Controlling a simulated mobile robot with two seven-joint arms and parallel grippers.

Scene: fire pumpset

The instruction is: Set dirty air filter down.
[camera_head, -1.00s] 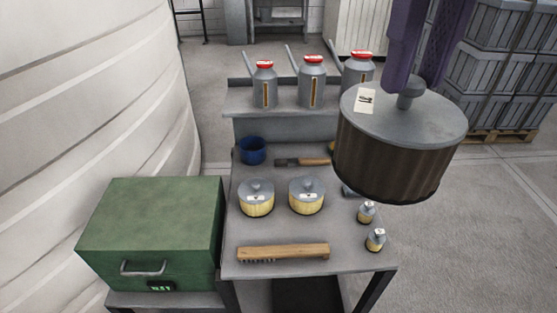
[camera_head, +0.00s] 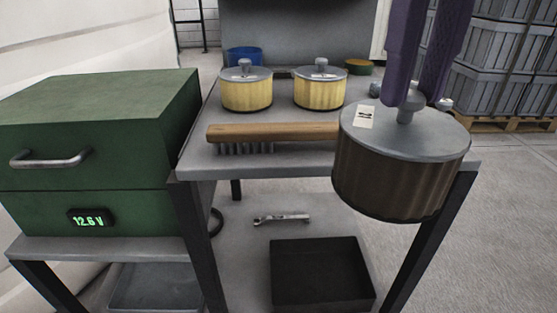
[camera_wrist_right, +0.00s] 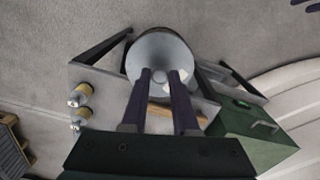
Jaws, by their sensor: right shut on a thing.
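The dirty air filter (camera_head: 400,170) is a dark brown pleated drum with a grey lid, a knob and a small white label. My right gripper (camera_head: 407,105) is shut on the lid's knob and holds the filter upright in front of the bench's right front corner. In the right wrist view, the two fingers (camera_wrist_right: 160,78) close on the knob of the round grey lid (camera_wrist_right: 150,52). Two clean yellow filters (camera_head: 246,95) (camera_head: 320,94) stand on the bench top (camera_head: 290,160).
A wooden-handled brush (camera_head: 270,132) lies along the bench's front edge. A black tray (camera_head: 320,275) and a wrench (camera_head: 281,219) lie on the lower shelf. A green box (camera_head: 100,140) reading 12.6 V stands at left. A blue cup (camera_head: 243,56) stands behind the yellow filters.

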